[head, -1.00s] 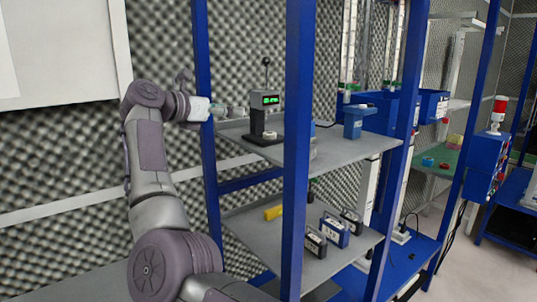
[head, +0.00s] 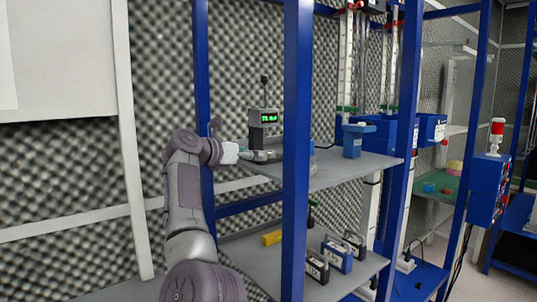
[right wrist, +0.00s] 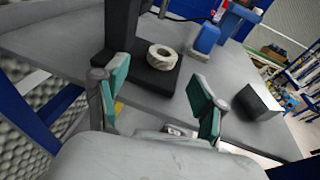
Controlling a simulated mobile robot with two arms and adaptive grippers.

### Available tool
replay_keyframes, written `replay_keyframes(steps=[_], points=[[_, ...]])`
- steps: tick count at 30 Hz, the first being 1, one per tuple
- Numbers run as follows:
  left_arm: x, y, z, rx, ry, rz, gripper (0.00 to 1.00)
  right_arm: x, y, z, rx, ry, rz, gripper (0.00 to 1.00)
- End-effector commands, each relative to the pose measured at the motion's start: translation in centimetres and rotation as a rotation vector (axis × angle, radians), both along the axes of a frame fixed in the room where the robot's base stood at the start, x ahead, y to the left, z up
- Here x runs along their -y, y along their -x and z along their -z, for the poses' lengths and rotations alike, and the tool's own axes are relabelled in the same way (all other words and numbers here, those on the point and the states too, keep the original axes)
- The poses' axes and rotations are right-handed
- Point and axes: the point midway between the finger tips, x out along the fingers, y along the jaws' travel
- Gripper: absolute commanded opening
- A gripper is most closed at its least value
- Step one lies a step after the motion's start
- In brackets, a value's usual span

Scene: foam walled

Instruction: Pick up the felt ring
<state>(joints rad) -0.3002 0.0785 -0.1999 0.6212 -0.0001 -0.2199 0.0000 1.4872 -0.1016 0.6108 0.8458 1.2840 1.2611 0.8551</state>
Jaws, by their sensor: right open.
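The felt ring (right wrist: 163,56) is a pale, thick ring lying flat on the dark base (right wrist: 150,76) of the display stand, seen in the right wrist view. My right gripper (right wrist: 157,88) is open, with its teal pads apart and nothing between them. The ring shows beyond the pads, within the gap between them and not touching either. In the head view my right gripper (head: 264,155) is at the front of the upper shelf, before the display device (head: 264,117), and I cannot make out the ring there. My left gripper is not in view.
The grey upper shelf (head: 350,170) has a blue container (head: 353,140) at the right. A dark grey block (right wrist: 258,101) stands right of my gripper. A blue rack post (head: 297,200) rises close to my arm. Several small cases stand on the lower shelf (head: 330,288).

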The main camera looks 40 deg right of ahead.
Motion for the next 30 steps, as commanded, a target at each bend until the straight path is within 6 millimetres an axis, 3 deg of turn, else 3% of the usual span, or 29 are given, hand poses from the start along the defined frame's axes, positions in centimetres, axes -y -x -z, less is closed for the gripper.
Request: replay_keyframes(steps=[10,19,20,28,30], points=[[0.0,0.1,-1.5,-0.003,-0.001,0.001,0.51,4.6,-0.1,0.2,-0.002,-0.001,0.002,0.7],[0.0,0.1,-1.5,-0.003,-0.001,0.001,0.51,5.2,-0.2,0.5,-0.001,0.0,0.0,0.7],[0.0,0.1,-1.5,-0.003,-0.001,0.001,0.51,5.2,-0.2,0.5,0.0,0.0,0.0,0.68],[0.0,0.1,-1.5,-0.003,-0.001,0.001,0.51,5.2,-0.1,0.5,0.0,0.0,0.0,0.23],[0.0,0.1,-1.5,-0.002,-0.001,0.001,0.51,5.2,-0.1,0.5,0.0,0.0,0.0,0.21]])
